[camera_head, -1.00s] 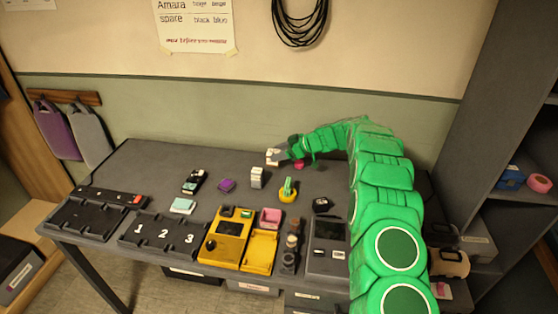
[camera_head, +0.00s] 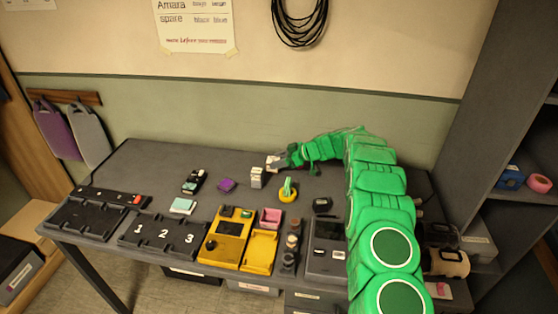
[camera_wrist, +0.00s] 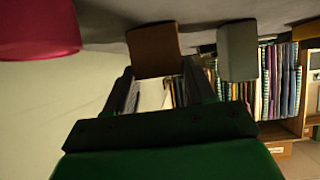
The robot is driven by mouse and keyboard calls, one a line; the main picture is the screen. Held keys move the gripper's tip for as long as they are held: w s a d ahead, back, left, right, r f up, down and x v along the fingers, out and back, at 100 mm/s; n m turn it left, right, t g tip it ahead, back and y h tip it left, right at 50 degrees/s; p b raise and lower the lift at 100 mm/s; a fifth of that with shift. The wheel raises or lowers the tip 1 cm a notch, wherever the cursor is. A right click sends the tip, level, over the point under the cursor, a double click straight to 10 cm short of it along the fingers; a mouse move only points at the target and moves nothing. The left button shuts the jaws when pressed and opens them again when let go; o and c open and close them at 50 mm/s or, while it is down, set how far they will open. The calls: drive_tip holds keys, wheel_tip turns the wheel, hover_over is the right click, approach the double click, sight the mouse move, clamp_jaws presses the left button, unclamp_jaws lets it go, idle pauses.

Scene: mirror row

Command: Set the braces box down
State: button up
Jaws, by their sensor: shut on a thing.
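My gripper (camera_head: 277,163) is at the far middle of the grey table (camera_head: 130,170), shut on a small box (camera_head: 271,158), which I take to be the braces box. In the head view the box looks whitish and is partly covered by the fingers. In the wrist view, which looks upside down, a brown face of the box (camera_wrist: 155,50) shows between the fingertips (camera_wrist: 160,80). The box is low, close to the tabletop; I cannot tell whether it touches. A similar pale box (camera_head: 256,178) stands just in front and left, apart from it, and appears grey in the wrist view (camera_wrist: 237,50).
A crimson round thing (camera_wrist: 35,32) is close by in the wrist view. Trays and yellow devices (camera_head: 225,236) fill the front edge. The back left of the table is clear.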

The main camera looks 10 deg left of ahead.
drive_tip(key=o, duration=1.1)
drive_tip(key=shift+c, duration=0.2)
drive_tip(key=shift+r, duration=0.15)
drive_tip(key=v, duration=1.2)
